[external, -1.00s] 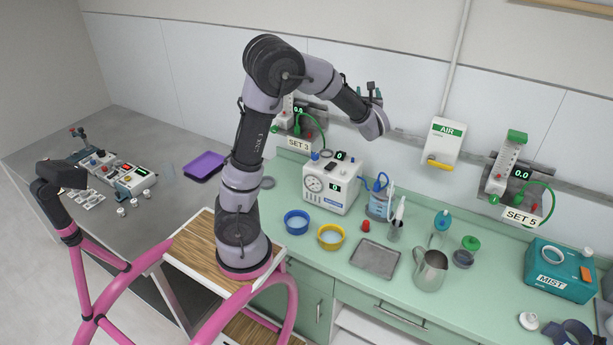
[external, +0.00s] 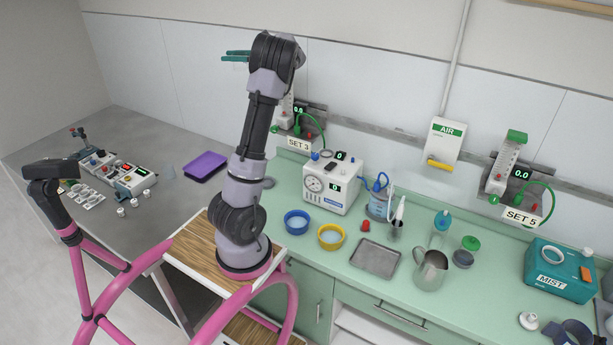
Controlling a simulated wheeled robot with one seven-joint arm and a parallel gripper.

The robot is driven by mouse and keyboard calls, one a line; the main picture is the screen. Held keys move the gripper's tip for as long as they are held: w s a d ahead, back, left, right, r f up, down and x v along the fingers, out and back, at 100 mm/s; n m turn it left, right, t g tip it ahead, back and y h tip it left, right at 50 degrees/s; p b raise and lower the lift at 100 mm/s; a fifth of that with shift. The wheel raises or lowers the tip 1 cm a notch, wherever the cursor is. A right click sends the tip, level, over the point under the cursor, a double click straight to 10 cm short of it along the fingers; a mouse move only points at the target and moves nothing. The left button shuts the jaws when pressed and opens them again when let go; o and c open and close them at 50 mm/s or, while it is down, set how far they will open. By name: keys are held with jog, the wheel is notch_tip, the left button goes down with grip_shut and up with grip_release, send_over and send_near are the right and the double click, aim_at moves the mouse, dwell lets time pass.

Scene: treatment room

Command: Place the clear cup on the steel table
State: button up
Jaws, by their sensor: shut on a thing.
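My gripper (external: 236,56) is raised high in front of the back wall, above and to the left of my arm's base. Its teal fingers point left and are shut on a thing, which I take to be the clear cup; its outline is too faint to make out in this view. The steel table (external: 175,207) is the grey surface at the left, below and to the left of the gripper. A faint see-through piece (external: 168,172) is on this table; I cannot tell what it is.
A purple tray (external: 205,167) and a control device (external: 134,180) with small white pieces are on the steel table. Its front middle is bare. The green counter (external: 330,267) at right carries a white monitor (external: 333,185), blue and yellow rings, a metal tray (external: 375,258) and a jug (external: 431,270).

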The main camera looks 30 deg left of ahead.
jog(key=s+a+f+n+g+h, duration=0.2)
jog(key=s+a, duration=0.1)
jog(key=a, duration=0.2)
jog(key=s+a+f+n+g+h, duration=0.2)
jog(key=s+a+f+g, duration=0.1)
jog(key=a, duration=0.2)
jog(key=shift+s+a+f+g, duration=0.25)
jog(key=shift+s+g, duration=0.05)
jog(key=shift+s, duration=0.1)
jog(key=a+f, duration=0.2)
jog(key=f, duration=0.4)
jog(key=a+f, duration=0.3)
jog(key=f, duration=0.4)
jog(key=a+f, duration=0.3)
jog(key=f, duration=0.4)
jog(key=shift+w+f, duration=0.2)
jog(key=shift+f, duration=0.05)
notch_tip(320, 180, down, 13)
jog(key=s+a, duration=0.2)
jog(key=shift+s+a+n, duration=0.3)
jog(key=s+f, duration=0.3)
jog(key=f, duration=0.7)
jog(key=shift+s+a+f+g+h, duration=0.15)
jog(key=shift+s+a+g+h, duration=0.15)
jog(key=shift+h, duration=0.1)
notch_tip(320, 180, down, 10)
jog(key=shift+r, duration=0.1)
